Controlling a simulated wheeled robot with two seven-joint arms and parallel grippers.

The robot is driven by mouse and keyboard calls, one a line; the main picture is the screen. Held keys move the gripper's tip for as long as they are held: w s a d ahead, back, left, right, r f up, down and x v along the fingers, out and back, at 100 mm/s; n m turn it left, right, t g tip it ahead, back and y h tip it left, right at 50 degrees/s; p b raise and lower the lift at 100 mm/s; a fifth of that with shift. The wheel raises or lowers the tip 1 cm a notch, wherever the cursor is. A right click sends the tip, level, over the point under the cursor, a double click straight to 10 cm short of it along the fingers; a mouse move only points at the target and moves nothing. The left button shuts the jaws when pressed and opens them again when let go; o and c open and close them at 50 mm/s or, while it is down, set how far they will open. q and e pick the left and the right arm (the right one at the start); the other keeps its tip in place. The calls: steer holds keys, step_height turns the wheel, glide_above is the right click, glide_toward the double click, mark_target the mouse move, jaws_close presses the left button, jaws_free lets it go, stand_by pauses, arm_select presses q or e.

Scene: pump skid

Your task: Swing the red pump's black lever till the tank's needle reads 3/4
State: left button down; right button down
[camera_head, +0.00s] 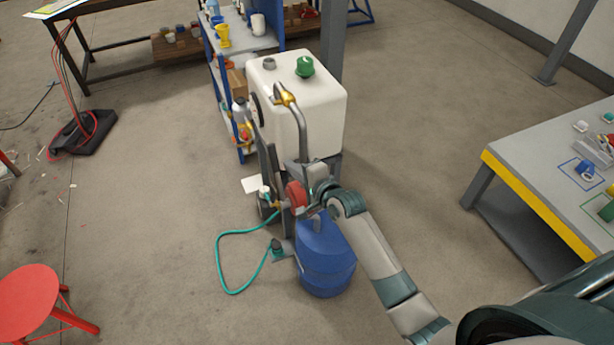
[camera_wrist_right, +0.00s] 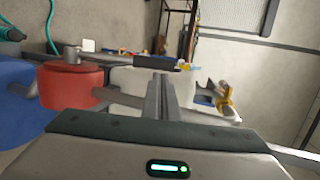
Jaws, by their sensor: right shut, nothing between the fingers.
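The red pump (camera_head: 296,194) sits beside the blue drum (camera_head: 325,262), below the white tank (camera_head: 322,115); its red body (camera_wrist_right: 70,88) is at left in the right wrist view. A grey rod with a black end, seemingly the lever (camera_wrist_right: 165,65), passes just beyond my right fingertips in that view; I cannot tell whether they touch. My right gripper (camera_wrist_right: 163,95) is shut and empty, close to the pump; its arm partly hides the pump in the head view. The tank's dark round gauge (camera_head: 257,110) is seen nearly edge-on, its needle unreadable. My left gripper is out of view.
A teal hose (camera_head: 222,265) loops on the floor left of the drum. A red stool (camera_head: 28,300) stands at lower left. A workbench (camera_head: 555,165) with a yellow edge is at right, a blue shelf rack (camera_head: 240,45) behind. The floor between is open.

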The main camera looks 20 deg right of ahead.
steer(key=r+b+v, duration=0.1)
steer(key=v, duration=0.6)
steer(key=shift+s, duration=0.1)
stand_by(0.6)
steer(key=s+f+n+g+h+b, duration=0.1)
steer(key=s+f+n+g, duration=0.3)
steer(key=f, duration=0.9)
steer(key=s+d+f+n+h, duration=0.1)
steer(key=s+f, duration=0.6)
steer(key=f, duration=0.6)
steer(key=s+f+n+g+b, duration=0.1)
steer(key=s+f+n+g, duration=0.3)
steer(key=f, duration=0.9)
steer(key=s+d+f+n+g+h, duration=0.1)
steer(key=s+f+n, duration=0.2)
steer(key=s+f, duration=1.25)
steer(key=s+f+n+g+b, duration=0.1)
steer(key=s+f+n+g, duration=0.1)
steer(key=s, duration=1)
steer(key=s+d+f+n+g, duration=0.1)
steer(key=s+f+n, duration=0.3)
steer(key=s, duration=0.9)
steer(key=shift+s+f+n+g+h+b, duration=0.3)
steer(key=shift+f+g+b, duration=0.05)
steer(key=shift+g, duration=0.25)
